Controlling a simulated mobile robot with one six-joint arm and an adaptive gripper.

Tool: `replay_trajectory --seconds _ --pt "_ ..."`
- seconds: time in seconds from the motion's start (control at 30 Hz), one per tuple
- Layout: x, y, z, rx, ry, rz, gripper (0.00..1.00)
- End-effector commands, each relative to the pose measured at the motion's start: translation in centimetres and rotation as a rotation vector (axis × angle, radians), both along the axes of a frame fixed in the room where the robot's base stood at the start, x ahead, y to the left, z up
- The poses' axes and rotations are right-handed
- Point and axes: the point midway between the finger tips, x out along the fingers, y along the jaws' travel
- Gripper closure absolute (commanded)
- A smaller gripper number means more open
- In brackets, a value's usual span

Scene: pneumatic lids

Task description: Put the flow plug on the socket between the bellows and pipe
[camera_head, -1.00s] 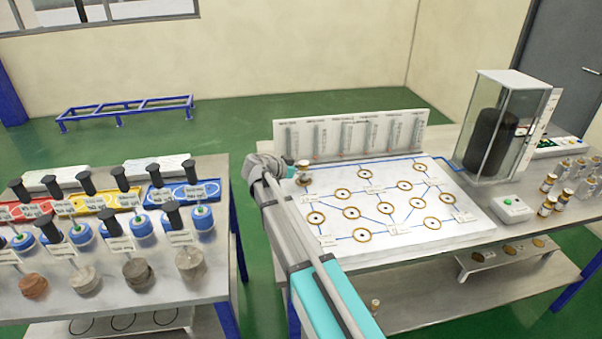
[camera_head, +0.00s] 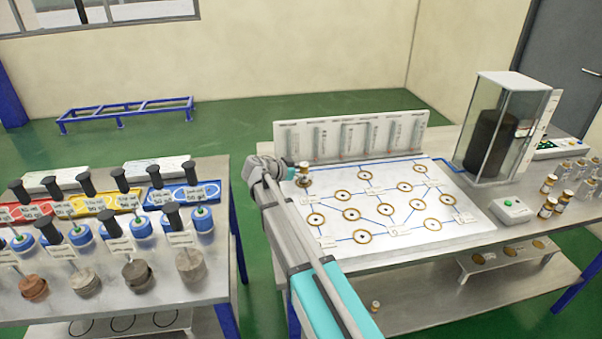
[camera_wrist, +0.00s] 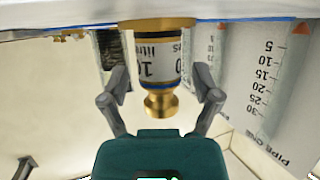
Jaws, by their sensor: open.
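The flow plug (camera_wrist: 158,65) has a gold knob, a dark blue and white label reading 10 litres and a gold rim. In the wrist view it appears upside down, its rim against the white board. In the head view the plug (camera_head: 304,173) stands upright at the board's back left corner, where the blue line from the bellows side runs. My gripper (camera_wrist: 164,82) is open, one finger on each side of the plug, with gaps showing. The black bellows (camera_head: 488,140) stands in a clear case at the right. The socket under the plug is hidden.
The white board (camera_head: 465,228) carries several gold-ringed sockets joined by blue lines. A panel of pipe gauges (camera_head: 350,139) stands upright close behind the plug. Spare plugs (camera_head: 547,207) stand at the right. A second table (camera_head: 130,290) with pumps and weights is at the left.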

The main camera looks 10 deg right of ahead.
Motion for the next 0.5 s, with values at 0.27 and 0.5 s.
replay_trajectory --seconds 0.27,0.5 --pt "-0.7 1.9 1.2 0.000 0.000 0.002 0.20" --pt "-2.0 5.2 2.8 0.000 0.000 0.002 0.20"
